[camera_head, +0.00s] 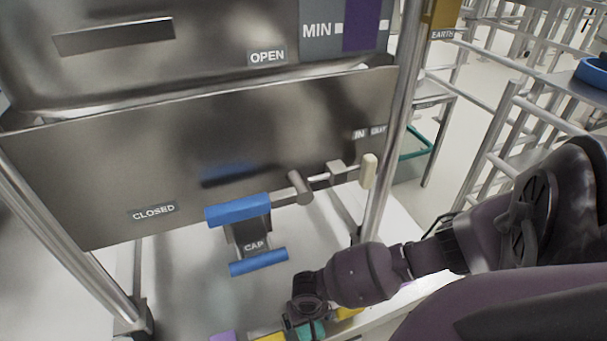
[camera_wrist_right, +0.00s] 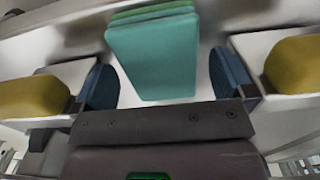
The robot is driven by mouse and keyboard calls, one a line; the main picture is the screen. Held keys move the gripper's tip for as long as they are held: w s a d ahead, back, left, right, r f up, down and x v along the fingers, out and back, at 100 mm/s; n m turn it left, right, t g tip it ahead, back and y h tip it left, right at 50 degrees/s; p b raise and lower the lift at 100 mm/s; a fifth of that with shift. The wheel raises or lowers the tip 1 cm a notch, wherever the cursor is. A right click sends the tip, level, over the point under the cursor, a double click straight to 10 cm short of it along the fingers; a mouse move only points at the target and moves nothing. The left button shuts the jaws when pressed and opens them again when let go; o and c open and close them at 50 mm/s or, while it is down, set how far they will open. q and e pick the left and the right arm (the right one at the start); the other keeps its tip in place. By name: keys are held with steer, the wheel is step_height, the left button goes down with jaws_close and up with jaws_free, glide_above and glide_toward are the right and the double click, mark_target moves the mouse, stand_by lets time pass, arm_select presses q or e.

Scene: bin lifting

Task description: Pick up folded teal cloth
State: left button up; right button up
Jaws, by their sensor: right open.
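The folded teal cloth (camera_wrist_right: 152,62) lies flat on a pale surface in the right wrist view, with green folded layers at its far edge. It also shows in part at the bottom of the head view (camera_head: 311,329), below my right wrist. My right gripper (camera_wrist_right: 166,76) is open, its dark blue finger pads standing on either side of the cloth with a gap at each side. I cannot tell how high the pads are above the surface. My left gripper is not in view.
A steel bin frame fills the left, with a panel (camera_head: 90,170) marked CLOSED and a blue-edged CAP part (camera_head: 258,262). A steel post (camera_head: 392,130) stands close to my right arm. A purple item (camera_head: 222,337) shows at the bottom edge. Metal racks (camera_head: 510,120) stand at right.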

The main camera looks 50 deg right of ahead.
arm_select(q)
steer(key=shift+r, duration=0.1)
arm_select(e)
steer(key=shift+w, duration=0.1)
steer(key=shift+c, duration=0.2)
steer(key=c, duration=0.9)
steer(key=shift+c, duration=0.2)
